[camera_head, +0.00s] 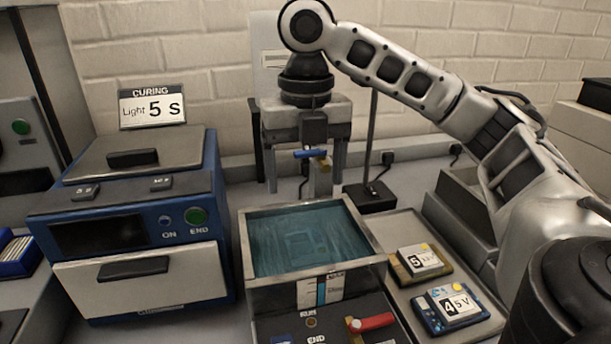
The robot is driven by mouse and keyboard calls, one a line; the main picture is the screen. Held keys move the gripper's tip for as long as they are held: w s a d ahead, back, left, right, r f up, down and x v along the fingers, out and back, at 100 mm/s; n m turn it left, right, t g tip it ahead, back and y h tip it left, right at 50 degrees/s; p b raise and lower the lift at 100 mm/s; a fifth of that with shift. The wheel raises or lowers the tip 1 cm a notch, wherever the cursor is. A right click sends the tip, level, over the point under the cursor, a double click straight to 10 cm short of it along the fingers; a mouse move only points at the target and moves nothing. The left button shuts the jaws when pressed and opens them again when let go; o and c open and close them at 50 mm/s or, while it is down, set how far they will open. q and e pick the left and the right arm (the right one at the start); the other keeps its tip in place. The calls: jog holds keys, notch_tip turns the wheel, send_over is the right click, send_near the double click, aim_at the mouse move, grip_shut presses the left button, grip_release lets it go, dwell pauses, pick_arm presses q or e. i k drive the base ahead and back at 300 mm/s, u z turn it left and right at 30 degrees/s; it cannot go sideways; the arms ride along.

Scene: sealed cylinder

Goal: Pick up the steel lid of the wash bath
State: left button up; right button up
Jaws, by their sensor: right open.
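The wash bath (258,286) stands in the middle of the bench, a square steel-rimmed tank. Its top is open and teal liquid (300,238) shows inside, with a faint rectangular shape under the surface. I cannot make out a separate steel lid for it. My right gripper (306,178) points down behind the bath's far rim, its two fingers apart. A blue-handled brass tap (312,155) shows between the fingers in the picture; I see no grip on it. My left gripper is not in view.
A blue curing box (220,215) with a grey lid and dark handle stands left. A steel tray (405,222) right of the bath holds two labelled blocks (420,259) (452,306). A red lever (372,321) is on the front panel. A dark stand (370,197) stands behind.

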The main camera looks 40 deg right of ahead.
aim_at(179, 148)
jog(key=k, duration=1.5)
